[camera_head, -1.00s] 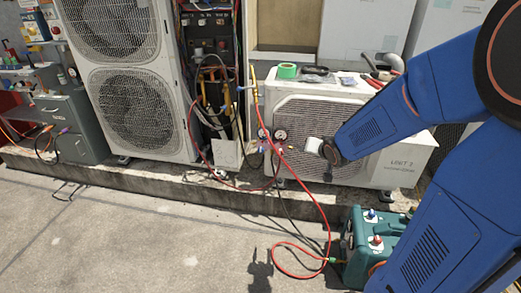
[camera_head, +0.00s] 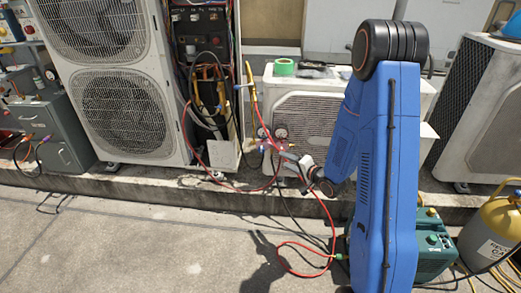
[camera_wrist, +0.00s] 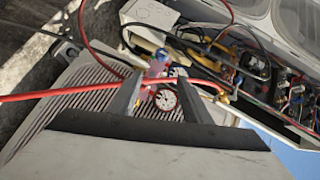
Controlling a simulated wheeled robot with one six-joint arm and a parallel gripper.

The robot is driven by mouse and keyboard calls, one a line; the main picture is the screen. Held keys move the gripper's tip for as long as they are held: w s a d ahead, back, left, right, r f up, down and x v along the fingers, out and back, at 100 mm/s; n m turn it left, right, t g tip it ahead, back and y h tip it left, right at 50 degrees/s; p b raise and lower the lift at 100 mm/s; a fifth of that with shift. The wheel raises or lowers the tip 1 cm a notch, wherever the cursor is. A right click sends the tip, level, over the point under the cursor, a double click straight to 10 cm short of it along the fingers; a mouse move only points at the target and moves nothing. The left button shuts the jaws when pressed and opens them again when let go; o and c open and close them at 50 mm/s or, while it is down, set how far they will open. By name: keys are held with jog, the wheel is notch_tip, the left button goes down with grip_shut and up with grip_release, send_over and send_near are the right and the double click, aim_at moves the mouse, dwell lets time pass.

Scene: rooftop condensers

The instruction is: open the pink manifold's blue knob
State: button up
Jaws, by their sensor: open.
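The manifold (camera_head: 272,141) hangs in front of the small white condenser, with two round gauges and hoses. In the wrist view its pinkish body (camera_wrist: 155,70) lies between my fingertips, with a white-faced gauge (camera_wrist: 165,99) below. A blue knob (camera_wrist: 161,53) shows just beyond the fingertips, near the middle of the gap. My gripper (camera_wrist: 157,77) is open, with one finger on each side of the manifold. I cannot tell whether either finger touches it. In the head view my gripper (camera_head: 284,155) is at the manifold's lower right, and the knob is too small to make out clearly.
A red hose (camera_wrist: 60,93) crosses the wrist view close to the fingers. It loops down to the teal machine (camera_head: 435,262) on the ground. The small condenser (camera_head: 305,112) stands behind the manifold. A tall condenser (camera_head: 160,75) is at left. A yellow-topped cylinder (camera_head: 490,240) stands at right.

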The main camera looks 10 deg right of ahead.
aim_at(263, 151)
jog(key=shift+m+y, duration=0.4)
jog(key=x, duration=1.8)
jog(key=shift+f, duration=0.35)
jog(key=c, duration=1)
